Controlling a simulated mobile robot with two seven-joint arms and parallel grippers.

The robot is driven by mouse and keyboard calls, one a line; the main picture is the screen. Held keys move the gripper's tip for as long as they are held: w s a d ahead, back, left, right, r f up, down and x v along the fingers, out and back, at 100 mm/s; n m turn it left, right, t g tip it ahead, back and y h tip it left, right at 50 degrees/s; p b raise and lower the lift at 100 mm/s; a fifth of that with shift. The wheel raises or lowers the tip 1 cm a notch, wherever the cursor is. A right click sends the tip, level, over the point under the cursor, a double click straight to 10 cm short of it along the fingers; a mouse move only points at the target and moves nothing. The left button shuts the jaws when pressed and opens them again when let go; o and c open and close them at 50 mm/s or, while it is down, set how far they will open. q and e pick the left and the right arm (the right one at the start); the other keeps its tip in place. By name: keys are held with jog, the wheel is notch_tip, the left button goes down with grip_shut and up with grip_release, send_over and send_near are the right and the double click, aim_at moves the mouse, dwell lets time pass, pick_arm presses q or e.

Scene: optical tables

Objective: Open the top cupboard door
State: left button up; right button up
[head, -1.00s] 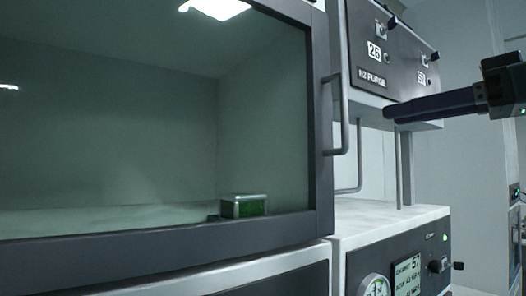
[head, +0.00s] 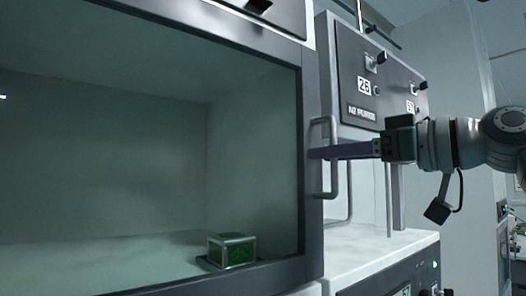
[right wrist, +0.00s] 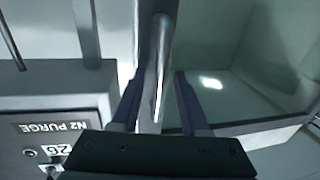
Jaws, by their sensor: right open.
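The cupboard door (head: 310,100) has a dark frame around a large glass pane and looks closed in the head view. Its upright metal bar handle (head: 334,185) is on the right side of the frame. My right gripper (head: 314,153) reaches in from the right with its fingers at the handle. In the right wrist view the handle bar (right wrist: 158,65) runs between the two open fingers of the gripper (right wrist: 158,77), with a gap visible on each side. My left gripper is not in view.
A green box (head: 232,251) sits behind the glass. Right of the door stands a panel labelled N2 PURGE (head: 362,112) with knobs, above a white counter (head: 375,250). A panel with a dark pull (head: 258,5) is above the door.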

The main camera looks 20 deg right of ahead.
jog(key=shift+c, duration=0.4)
grip_shut()
dwell(0.9)
